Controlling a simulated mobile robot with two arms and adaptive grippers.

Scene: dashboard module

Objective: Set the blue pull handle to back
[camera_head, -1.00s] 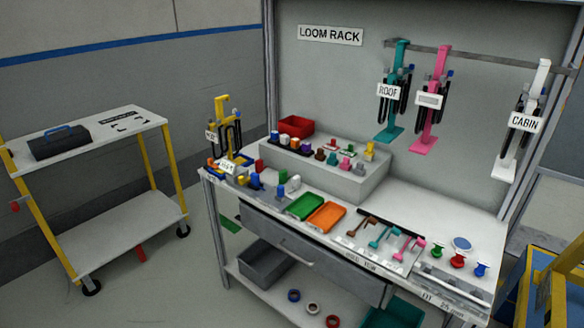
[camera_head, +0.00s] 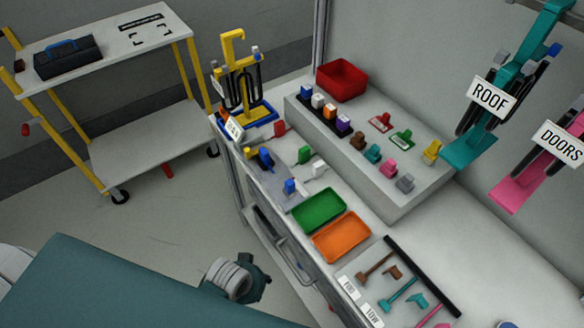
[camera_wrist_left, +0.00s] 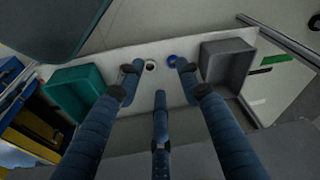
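Two small blue upright pieces stand at the left end of the bench. One blue piece (camera_head: 290,187) is on a grey panel near the front edge; the other blue piece (camera_head: 265,157) is farther back, beside a yellow piece. I cannot tell which is the blue pull handle, or its setting. My left gripper (camera_wrist_left: 157,76) has its fingers spread and empty in the left wrist view, facing the lower shelf. In the head view its fingers cannot be made out. It is apart from both blue pieces. My right gripper is not in view.
A green tray (camera_head: 318,210) and an orange tray (camera_head: 342,238) lie on the bench. A red bin (camera_head: 342,79) stands behind. A grey bin (camera_wrist_left: 227,62) and a teal bin (camera_wrist_left: 78,93) stand below. Open floor (camera_head: 150,220) lies left of the bench.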

